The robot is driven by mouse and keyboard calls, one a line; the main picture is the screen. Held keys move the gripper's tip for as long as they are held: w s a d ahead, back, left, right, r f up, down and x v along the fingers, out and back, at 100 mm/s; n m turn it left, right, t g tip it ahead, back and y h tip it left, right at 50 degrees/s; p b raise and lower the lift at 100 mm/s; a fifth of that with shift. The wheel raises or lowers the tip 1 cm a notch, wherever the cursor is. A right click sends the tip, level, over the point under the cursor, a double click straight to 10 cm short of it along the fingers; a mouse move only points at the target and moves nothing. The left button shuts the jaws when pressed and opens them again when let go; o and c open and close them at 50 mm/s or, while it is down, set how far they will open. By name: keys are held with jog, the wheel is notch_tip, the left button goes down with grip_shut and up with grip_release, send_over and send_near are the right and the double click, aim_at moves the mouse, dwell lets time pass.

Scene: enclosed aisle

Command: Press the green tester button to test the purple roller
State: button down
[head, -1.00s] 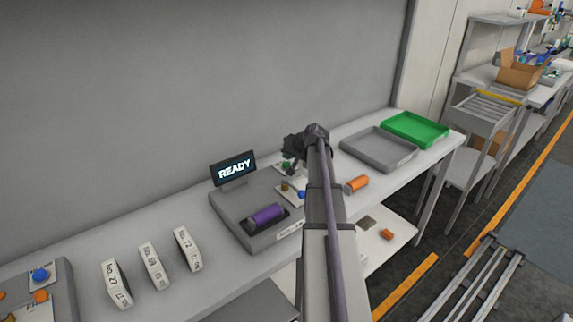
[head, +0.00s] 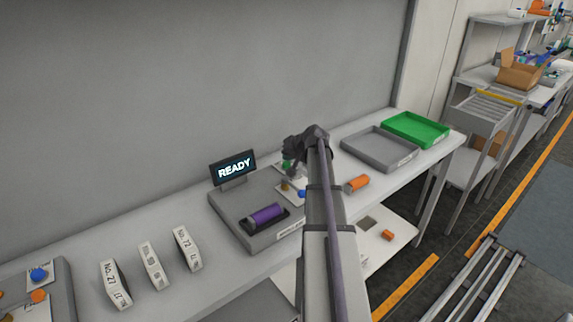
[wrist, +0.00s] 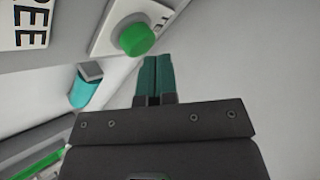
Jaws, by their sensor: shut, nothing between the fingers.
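The purple roller (head: 266,214) lies in a dark cradle on the grey tester (head: 232,211). The tester's display (head: 234,168) reads READY. The green button (wrist: 136,39) shows in the wrist view as a round knob on a pale plate, just ahead and left of my fingertips. My gripper (wrist: 155,60) is shut and empty, its teal fingers together. They appear close to the button, but I cannot tell whether they touch. In the head view my gripper (head: 288,168) is over the tester's button panel, and my arm hides part of that panel.
A blue button (head: 302,194) and a yellowish one are beside my arm. An orange roller (head: 357,183) lies to the right. A grey tray (head: 379,157) and a green tray (head: 440,137) stand farther right. Several numbered white blocks (head: 187,248) stand left of the tester.

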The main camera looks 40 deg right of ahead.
aim_at(288, 163)
jog(key=shift+f+b, duration=0.5)
dwell(0.3)
dwell(0.4)
jog(key=shift+r+p, duration=0.9)
jog(key=shift+p, duration=0.05)
notch_tip(288, 163, up, 5)
jog(key=p, duration=0.5)
jog(key=shift+r, duration=0.15)
